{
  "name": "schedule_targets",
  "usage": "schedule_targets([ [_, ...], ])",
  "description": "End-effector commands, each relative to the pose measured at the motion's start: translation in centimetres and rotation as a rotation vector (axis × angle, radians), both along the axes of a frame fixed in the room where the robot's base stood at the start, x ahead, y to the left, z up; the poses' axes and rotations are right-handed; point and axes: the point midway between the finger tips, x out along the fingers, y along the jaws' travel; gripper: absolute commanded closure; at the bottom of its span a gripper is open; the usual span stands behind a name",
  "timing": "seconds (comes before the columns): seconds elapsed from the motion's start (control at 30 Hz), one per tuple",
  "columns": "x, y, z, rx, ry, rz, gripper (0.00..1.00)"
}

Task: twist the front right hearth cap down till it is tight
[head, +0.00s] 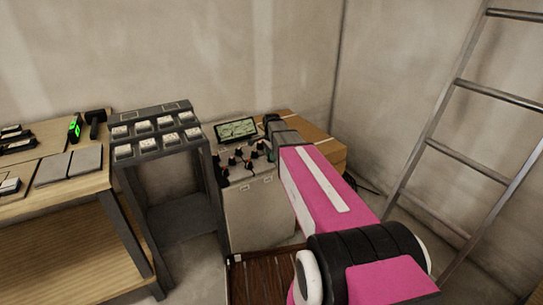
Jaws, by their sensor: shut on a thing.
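The hearth (252,205) is a grey block in the middle of the head view, with several small black caps (231,160) standing on its top. My pink arm reaches in from the lower right. My gripper (270,153), small and dark, is at the right front part of the hearth top, pointing down. It is shut on the front right hearth cap, which is mostly hidden by the gripper and arm. Whether that cap sits level or tight is too small to tell.
A green-lit panel (236,129) stands at the hearth's back. A dark rack (150,109) with several white-topped pieces is left of it, beside a wooden bench (45,200). A cardboard box (318,150) is behind my arm. A ladder (440,120) leans at right.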

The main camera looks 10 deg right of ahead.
Motion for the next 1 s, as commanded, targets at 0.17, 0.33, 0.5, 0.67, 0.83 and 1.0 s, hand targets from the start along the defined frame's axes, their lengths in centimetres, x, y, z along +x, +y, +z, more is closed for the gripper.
schedule_targets([
  [0.17, 0.01, -0.03, 0.06, 0.000, -0.002, -0.166, 0.91],
  [0.33, -0.02, -0.03, 0.06, 0.000, -0.002, -0.321, 0.91],
  [0.5, -0.05, -0.03, 0.06, -0.001, -0.002, -0.456, 0.91],
  [0.67, -0.08, -0.02, 0.06, -0.001, -0.002, -0.554, 0.91],
  [0.83, -0.09, -0.03, 0.06, -0.001, -0.002, -0.625, 0.91],
  [1.0, -0.09, -0.02, 0.06, -0.001, -0.002, -0.663, 0.91],
])
